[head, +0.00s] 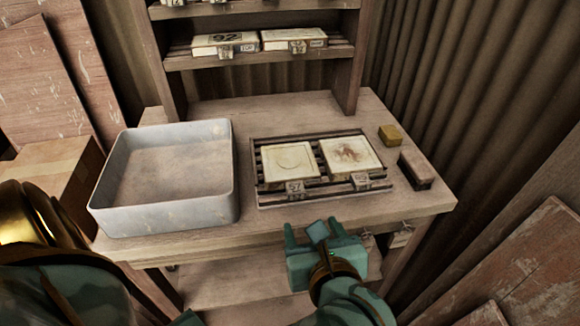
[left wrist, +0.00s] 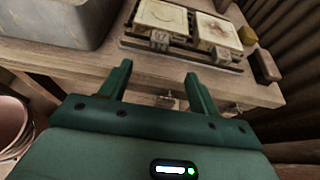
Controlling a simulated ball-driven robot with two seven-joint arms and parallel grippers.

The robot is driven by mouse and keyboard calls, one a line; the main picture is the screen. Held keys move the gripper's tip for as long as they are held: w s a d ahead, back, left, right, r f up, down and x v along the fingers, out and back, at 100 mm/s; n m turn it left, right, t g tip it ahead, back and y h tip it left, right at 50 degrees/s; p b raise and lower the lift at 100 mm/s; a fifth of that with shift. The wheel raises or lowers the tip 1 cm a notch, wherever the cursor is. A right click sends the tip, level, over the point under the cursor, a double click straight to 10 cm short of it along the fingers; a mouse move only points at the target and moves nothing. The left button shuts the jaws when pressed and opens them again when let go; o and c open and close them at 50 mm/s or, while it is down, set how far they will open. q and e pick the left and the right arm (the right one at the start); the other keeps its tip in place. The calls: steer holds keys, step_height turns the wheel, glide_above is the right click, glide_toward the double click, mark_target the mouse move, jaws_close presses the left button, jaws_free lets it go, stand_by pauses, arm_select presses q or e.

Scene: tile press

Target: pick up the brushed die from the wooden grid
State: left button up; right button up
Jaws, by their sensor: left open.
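Two pale square dies lie side by side on the dark slatted wooden grid (head: 320,192). The left die (head: 290,161) has a clean face with a thin ring. The right die (head: 349,154) has brown smears on its face. They also show in the left wrist view, the left die (left wrist: 161,17) and the right die (left wrist: 216,30). A small numbered tag hangs at the front of each. My left gripper (head: 312,230) is open and empty, in front of the table's front edge, apart from both dies. My right gripper is not in view.
A grey metal tray (head: 165,215) stands left of the grid. A yellow block (head: 390,135) and a dark brush-like block (head: 416,170) lie to the right. A shelf behind holds more tagged dies (head: 224,42). The tabletop behind the grid is clear.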

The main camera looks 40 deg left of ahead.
mark_target(297, 194)
arm_select(q)
steer(key=b+x, duration=0.5)
steer(key=x, duration=0.5)
steer(key=shift+w+a+f, duration=0.15)
steer(key=shift+a+f, duration=0.05)
steer(key=shift+f, duration=0.05)
steer(key=b+x, duration=0.2)
steer(key=x, duration=0.2)
steer(key=shift+f+b, duration=0.1)
steer(key=shift+b, duration=0.3)
steer(key=shift+w+a, duration=0.15)
steer(key=shift+w, duration=0.05)
steer(key=shift+s, duration=0.1)
jaws_close()
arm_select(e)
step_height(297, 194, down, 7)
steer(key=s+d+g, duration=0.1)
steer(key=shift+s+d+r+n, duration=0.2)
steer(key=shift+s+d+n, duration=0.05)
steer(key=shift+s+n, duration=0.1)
arm_select(q)
steer(key=shift+r, duration=0.25)
